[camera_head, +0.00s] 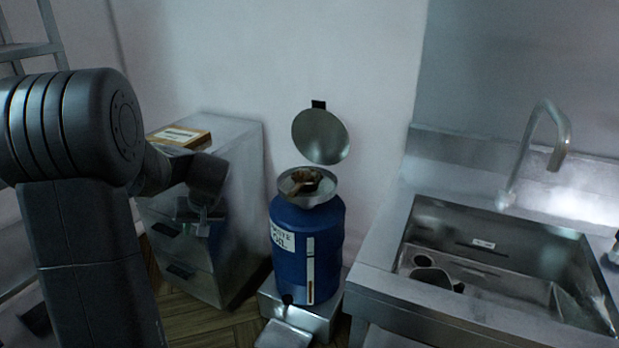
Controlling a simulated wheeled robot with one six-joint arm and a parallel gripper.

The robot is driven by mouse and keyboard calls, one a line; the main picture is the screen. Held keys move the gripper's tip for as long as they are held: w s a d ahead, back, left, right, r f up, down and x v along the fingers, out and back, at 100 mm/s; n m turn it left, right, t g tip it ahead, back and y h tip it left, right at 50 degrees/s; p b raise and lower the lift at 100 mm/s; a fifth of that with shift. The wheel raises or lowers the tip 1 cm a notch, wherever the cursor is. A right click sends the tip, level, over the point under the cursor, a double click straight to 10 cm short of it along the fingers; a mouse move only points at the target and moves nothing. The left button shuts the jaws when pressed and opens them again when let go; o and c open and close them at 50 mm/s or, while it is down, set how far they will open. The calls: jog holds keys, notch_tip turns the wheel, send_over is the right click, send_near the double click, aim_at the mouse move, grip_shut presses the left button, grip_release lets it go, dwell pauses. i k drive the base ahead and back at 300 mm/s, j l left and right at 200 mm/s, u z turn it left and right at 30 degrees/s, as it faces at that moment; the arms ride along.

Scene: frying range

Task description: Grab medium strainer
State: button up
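A round, pale piece with a dark handle (432,275) lies in the left part of the metal sink (395,250). It may be a strainer, but it is small and dim and I cannot tell its size. No other strainer shows clearly. My gripper (200,222) hangs at the left in front of the grey drawer cabinet, well away from the sink. Its fingers are dark and small, and I cannot tell whether they are apart. I see nothing clearly held in it.
A blue waste oil drum (325,228) stands on a metal base between cabinet (235,140) and sink. Its round lid (321,136) is up, and brown matter (305,178) lies in its top dish. A tall faucet (535,130) rises behind the sink. A yellowish box (180,136) lies on the cabinet.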

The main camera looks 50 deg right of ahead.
aim_at(307, 181)
jog(key=i+l+z, duration=0.15)
jog(key=i+z, duration=0.25)
jog(key=i+l+z, duration=0.15)
jog(key=z, duration=0.2)
jog(key=i+z, duration=0.4)
jog(key=i+j+z, duration=0.15)
jog(key=z, duration=0.2)
jog(key=i+z, duration=0.1)
jog(key=i, duration=0.3)
